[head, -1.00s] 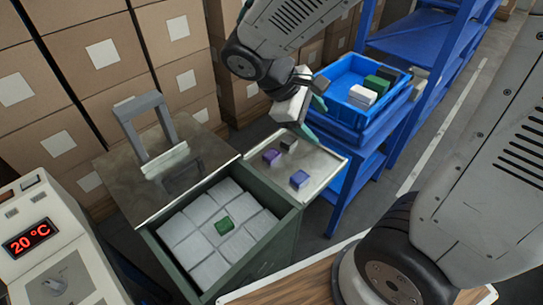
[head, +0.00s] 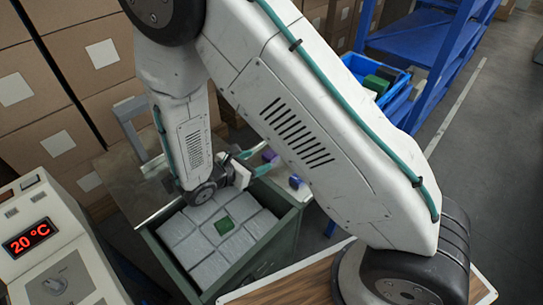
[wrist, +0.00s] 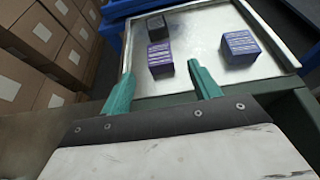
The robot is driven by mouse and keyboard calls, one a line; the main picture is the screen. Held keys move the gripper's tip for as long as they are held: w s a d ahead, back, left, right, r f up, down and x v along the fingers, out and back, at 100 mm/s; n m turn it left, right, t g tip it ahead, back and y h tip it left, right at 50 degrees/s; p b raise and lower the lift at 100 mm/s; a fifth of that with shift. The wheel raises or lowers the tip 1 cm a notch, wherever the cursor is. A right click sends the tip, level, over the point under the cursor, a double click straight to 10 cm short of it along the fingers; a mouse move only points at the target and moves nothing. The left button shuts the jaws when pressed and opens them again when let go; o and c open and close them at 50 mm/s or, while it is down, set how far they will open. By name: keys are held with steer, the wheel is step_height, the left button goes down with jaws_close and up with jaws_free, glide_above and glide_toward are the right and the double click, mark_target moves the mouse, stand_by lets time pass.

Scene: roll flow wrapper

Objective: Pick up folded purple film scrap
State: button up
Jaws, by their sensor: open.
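Two small block-shaped purple pieces lie apart on a metal tray (wrist: 204,78). In the wrist view one purple piece (wrist: 160,60) is left of centre, beside a dark block (wrist: 156,27). The other, larger-looking purple piece (wrist: 240,46) is to the right. I cannot tell which is the folded film scrap. In the head view the pieces show in part, one (head: 269,155) near the fingers and one (head: 295,182) beside my arm. My gripper (wrist: 163,78) is open and empty, its teal fingers pointing toward the left purple piece. It also shows in the head view (head: 257,161).
A blue crate (head: 365,68) stands by blue shelving behind. Stacked cartons (head: 55,95) and a control box (head: 50,245) are at left.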

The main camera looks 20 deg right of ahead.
mark_target(270, 155)
steer(key=x, duration=0.6)
steer(key=shift+w+d+f, duration=0.1)
steer(key=shift+w+d, duration=0.05)
steer(key=shift+d, duration=0.2)
steer(key=c, duration=1.1)
